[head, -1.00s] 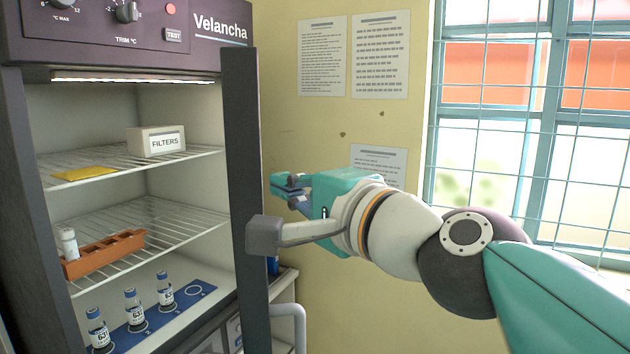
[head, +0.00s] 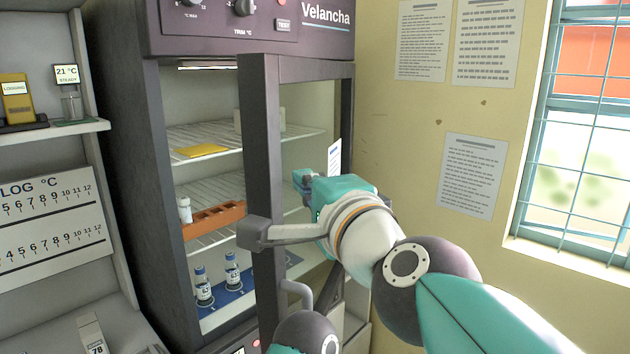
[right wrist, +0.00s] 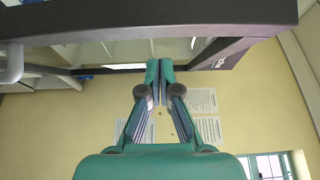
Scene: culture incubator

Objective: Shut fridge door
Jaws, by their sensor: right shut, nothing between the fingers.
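The fridge door (head: 264,110) is a glass pane in a dark frame, hinged on the right and partly open. Its free edge stands out from the fridge (head: 130,130), and a gap to its left shows the shelves. A pale handle (head: 303,292) shows low on the door, and at the left of the right wrist view (right wrist: 12,65). My right gripper (head: 301,180) is shut and empty, at the outer side of the door in front of the glass. In the right wrist view its closed fingertips (right wrist: 152,67) are near the dark frame (right wrist: 150,22); contact is unclear.
Inside are a yellow packet (head: 203,151), an orange rack (head: 214,216) and vials (head: 203,288), all behind the door line. A shelf unit (head: 60,140) stands left. The wall with notices (head: 472,175) and a window (head: 580,150) are right.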

